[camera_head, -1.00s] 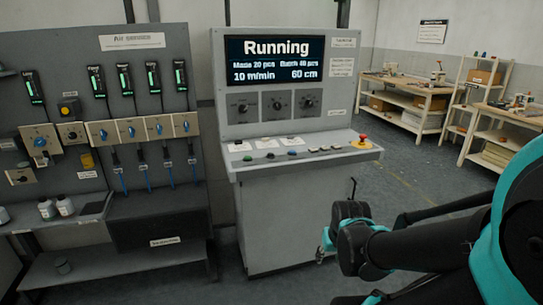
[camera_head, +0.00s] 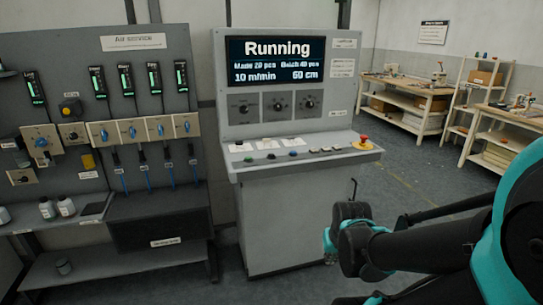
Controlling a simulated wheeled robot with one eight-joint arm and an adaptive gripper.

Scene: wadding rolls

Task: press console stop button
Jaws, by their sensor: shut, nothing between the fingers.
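The grey console (camera_head: 286,205) stands in the middle, and its screen (camera_head: 275,61) reads "Running". A red mushroom button on a yellow base (camera_head: 363,141) sits at the panel's right end. The button labels are too small to read. My gripper (camera_head: 330,259) is shut and empty, low beside the console's right side, below the panel and apart from the buttons. My wrist hides much of it.
Three dials (camera_head: 276,104) sit below the screen. An air service board (camera_head: 100,130) with gauges, knobs and hoses stands at the left, with bottles (camera_head: 57,207) on a shelf. Workbenches (camera_head: 412,100) stand at the back right. Open floor lies between console and benches.

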